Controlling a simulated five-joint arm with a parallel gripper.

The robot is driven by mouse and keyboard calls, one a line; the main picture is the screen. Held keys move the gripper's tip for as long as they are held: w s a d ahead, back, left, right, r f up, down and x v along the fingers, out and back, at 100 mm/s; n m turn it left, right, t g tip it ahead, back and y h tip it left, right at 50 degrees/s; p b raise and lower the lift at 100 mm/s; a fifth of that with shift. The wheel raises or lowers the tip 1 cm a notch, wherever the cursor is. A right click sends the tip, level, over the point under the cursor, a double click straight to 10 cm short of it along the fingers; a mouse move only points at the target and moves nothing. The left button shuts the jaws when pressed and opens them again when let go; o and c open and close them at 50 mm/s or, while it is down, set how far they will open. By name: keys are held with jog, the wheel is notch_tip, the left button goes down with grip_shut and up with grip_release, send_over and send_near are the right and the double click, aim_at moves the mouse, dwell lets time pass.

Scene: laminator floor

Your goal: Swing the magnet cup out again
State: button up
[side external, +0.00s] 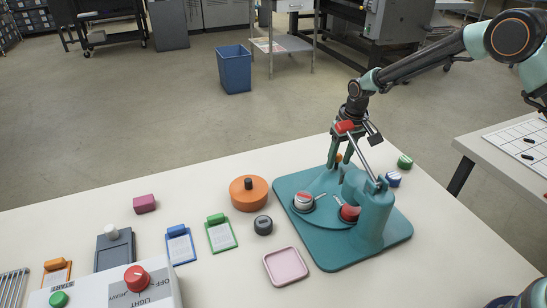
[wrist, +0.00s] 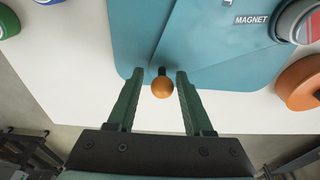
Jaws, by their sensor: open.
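The teal stand (side external: 330,250) sits on the table with a thick post on its right side. A silver cup with a red top (side external: 303,202) rests on the left of its base, and a red cup (side external: 348,213) is by the post. In the wrist view, the word MAGNET is printed on the teal base (wrist: 215,55) beside a grey-and-red cup (wrist: 300,22) at the upper right. An orange ball knob on a dark stem (wrist: 162,88) lies between the fingers of my gripper (wrist: 158,73). My gripper, at the stand's back edge in the side view (side external: 341,162), is open, with gaps beside the knob.
An orange round pot (side external: 249,194), a dark knob-like piece (side external: 263,225) and a pink tray (side external: 285,266) stand left of the stand. Blue (side external: 393,179) and green (side external: 405,161) pieces are at right.

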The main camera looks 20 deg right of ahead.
jog(key=shift+r, duration=3)
jog(key=shift+r, duration=0.1)
jog(key=s+d+r+t, duration=0.1)
jog(key=s+d+r, duration=0.1)
jog(key=s+r, duration=0.6)
jog(key=s+d+r+t, duration=0.2)
jog(key=s+r, duration=0.5)
jog(key=r, duration=0.1)
jog(key=s+t, duration=0.1)
jog(key=s, duration=0.8)
jog(key=shift+d, duration=0.45)
